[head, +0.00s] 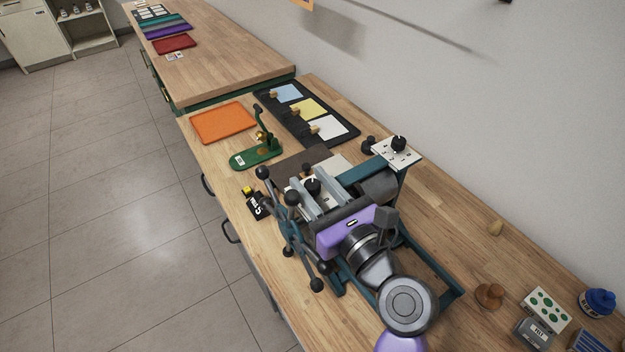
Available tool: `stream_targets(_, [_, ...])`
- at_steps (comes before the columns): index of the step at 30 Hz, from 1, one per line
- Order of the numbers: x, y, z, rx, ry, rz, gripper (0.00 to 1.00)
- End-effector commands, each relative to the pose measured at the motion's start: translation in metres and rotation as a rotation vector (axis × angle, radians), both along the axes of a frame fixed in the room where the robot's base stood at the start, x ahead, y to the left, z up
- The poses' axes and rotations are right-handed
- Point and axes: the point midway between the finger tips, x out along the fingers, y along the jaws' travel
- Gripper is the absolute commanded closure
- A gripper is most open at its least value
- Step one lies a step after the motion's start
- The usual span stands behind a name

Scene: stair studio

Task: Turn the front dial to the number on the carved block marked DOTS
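A black round dial (313,186) sits on a pale plate at the near end of the teal machine (408,245); I take it as the front dial. Its setting is too small to read. A second black dial (398,144) sits on a white plate at the back. My gripper (307,175) reaches over the machine, its two grey fingers apart, with the front dial showing between them. I cannot tell whether they touch it. A black block (258,205) with white marks like a 5 and a yellow top lies left of the machine. No DOTS mark is readable.
Black-knobbed levers (291,198) crowd the machine's left side. A green press (258,152), orange tray (224,122) and black card board (306,115) lie behind. A green-dotted white block (546,308), grey labelled block (534,331) and blue jar (598,302) stand lower right.

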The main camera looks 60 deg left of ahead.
Motion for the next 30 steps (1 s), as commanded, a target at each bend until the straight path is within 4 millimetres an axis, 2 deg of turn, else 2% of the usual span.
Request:
stream_targets(8, [0.0001, 0.0016, 0.0001, 0.0, -0.001, 0.0, 0.65])
stream_targets(13, [0.0001, 0.0015, 0.0002, 0.0, -0.001, 0.0, 0.98])
stream_targets(14, [0.0001, 0.0014, 0.0002, 0.0, -0.001, 0.0, 1.0])
stream_targets(23, [0.0008, 0.0014, 0.0005, 0.001, 0.0, 0.021, 1.0])
stream_targets(30, [0.0027, 0.001, 0.0003, 0.002, 0.0, 0.132, 1.0])
